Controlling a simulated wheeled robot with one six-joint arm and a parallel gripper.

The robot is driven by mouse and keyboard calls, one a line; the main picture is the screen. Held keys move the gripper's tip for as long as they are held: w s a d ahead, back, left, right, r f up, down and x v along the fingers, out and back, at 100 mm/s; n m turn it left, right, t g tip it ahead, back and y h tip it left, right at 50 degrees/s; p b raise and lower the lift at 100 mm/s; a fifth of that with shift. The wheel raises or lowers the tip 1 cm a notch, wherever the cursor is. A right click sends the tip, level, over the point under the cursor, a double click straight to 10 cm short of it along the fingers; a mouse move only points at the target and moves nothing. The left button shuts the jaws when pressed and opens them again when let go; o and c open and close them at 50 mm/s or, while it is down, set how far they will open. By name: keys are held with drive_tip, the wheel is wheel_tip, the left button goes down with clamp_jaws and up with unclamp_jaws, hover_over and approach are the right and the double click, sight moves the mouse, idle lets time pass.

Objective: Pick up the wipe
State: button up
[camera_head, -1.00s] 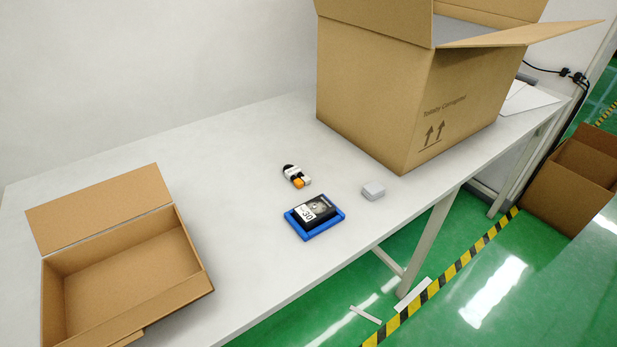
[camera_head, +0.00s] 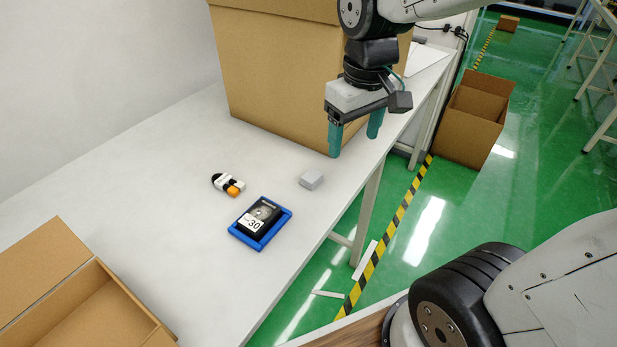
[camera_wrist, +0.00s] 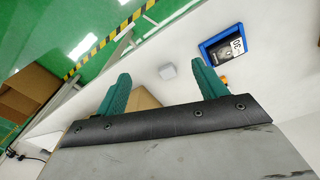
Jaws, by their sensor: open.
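A small pale grey block (camera_head: 311,179), possibly the wipe, lies on the white table near its front edge. It also shows in the wrist view (camera_wrist: 168,72), between and beyond my fingertips. My gripper (camera_head: 354,144) has two green fingers spread apart with nothing between them. It hangs above the table's front edge, to the right of the block and apart from it. A blue tray (camera_head: 283,222) holding a black device with a "30" label lies just left of the block. A small white, black and orange item (camera_head: 229,186) lies farther left.
A tall cardboard box (camera_head: 270,75) stands on the table behind my gripper. An open low carton (camera_head: 90,310) is at the lower left. Another carton (camera_head: 470,125) stands on the green floor at right. The table between the low carton and blue tray is clear.

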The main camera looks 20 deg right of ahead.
sight(312, 175)
drive_tip(key=w+f+n, duration=0.1)
drive_tip(key=w+f, duration=0.2)
drive_tip(key=w, duration=0.1)
drive_tip(key=w+a+f+n, duration=0.1)
drive_tip(key=w+f, duration=0.3)
drive_tip(key=w+a+f+n, duration=0.1)
drive_tip(key=w+f, duration=0.3)
drive_tip(key=shift+w+g, duration=0.4)
drive_tip(key=shift+w+f, duration=0.15)
drive_tip(key=shift+f, duration=0.2)
drive_tip(key=f, duration=0.7)
drive_tip(key=shift+a+f, duration=0.25)
drive_tip(key=shift+f, duration=0.05)
drive_tip(key=c, duration=1.1)
